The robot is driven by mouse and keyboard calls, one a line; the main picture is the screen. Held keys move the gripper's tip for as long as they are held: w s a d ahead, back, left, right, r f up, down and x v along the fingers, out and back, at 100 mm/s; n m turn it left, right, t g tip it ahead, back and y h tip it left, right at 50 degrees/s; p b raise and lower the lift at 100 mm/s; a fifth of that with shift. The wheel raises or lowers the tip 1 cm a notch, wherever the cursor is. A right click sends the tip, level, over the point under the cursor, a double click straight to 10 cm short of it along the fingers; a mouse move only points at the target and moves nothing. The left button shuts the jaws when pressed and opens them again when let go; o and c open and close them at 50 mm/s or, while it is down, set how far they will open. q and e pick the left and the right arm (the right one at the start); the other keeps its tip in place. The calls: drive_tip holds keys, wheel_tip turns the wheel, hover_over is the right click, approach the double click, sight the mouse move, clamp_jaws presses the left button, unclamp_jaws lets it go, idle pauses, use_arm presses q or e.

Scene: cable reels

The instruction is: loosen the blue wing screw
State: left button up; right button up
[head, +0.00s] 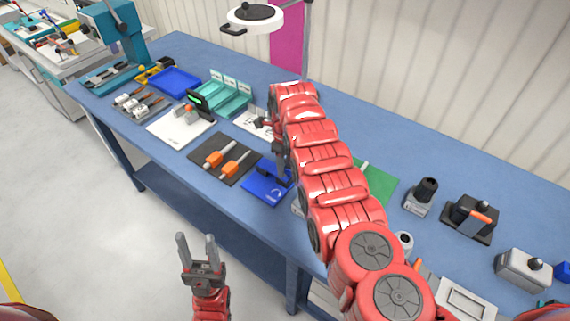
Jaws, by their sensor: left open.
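A blue fixture on a blue plate (262,190) with a white curved arrow lies near the front edge of the table. Dark parts stand on it, but no blue wing screw can be told apart at this size. My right gripper (280,166) points down over the back of this fixture, partly hidden by my red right arm. Its fingers are too small and covered to show whether they are open or shut, or whether they touch anything. My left gripper (197,249) is open and empty, fingers pointing up, in front of the table over the floor.
A dark mat with two orange-handled tools (225,158) lies left of the fixture. A white board (180,128), a blue tray (174,82) and teal bins (230,97) stand further back. A green mat (378,182) and grey devices are to the right, past my arm.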

clamp_jaws()
